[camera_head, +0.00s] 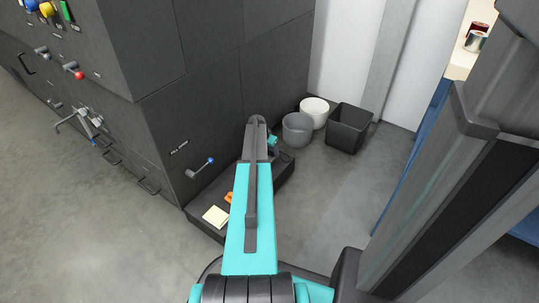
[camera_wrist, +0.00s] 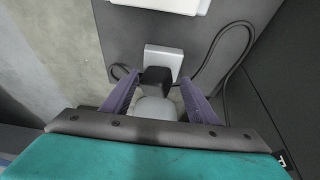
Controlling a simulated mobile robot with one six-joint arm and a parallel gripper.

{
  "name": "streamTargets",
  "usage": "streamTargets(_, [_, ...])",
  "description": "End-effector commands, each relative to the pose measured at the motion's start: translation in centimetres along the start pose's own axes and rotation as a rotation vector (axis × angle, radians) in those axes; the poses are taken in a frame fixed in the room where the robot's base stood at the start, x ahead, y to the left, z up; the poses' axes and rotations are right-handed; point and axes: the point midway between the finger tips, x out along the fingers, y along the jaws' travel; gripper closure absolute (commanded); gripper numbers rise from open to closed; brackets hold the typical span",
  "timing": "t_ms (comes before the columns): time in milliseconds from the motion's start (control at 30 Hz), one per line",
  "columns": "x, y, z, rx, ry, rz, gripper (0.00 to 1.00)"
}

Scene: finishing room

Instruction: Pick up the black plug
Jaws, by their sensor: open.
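The black plug (camera_wrist: 155,76) shows in the wrist view as a dark block against the front of a pale socket box (camera_wrist: 164,56). My gripper (camera_wrist: 160,81) is open, its two purple fingers apart on the left and right of the plug. I cannot tell whether either finger touches it. A pale grey rounded shape (camera_wrist: 156,110) lies between the fingers, nearer the palm; I cannot tell what it is. In the head view my arm hides the plug and the fingers.
A black cable (camera_wrist: 228,50) loops at the right of the socket. A grey bucket (camera_head: 297,130), white bucket (camera_head: 315,110) and black bin (camera_head: 347,128) stand behind.

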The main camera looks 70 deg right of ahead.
Motion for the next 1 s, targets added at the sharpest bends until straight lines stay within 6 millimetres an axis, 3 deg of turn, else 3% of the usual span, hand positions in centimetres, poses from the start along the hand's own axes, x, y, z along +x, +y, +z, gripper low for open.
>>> streamTargets(467, [0.04, -0.10, 0.13, -0.001, -0.001, -0.001, 0.47])
streamTargets(633, [0.04, -0.10, 0.12, -0.001, -0.001, -0.001, 0.75])
streamTargets(967, [-0.09, -0.07, 0.05, -0.001, -0.001, 0.000, 0.76])
streamTargets(1000, [-0.18, -0.07, 0.01, -0.001, -0.001, 0.000, 0.79])
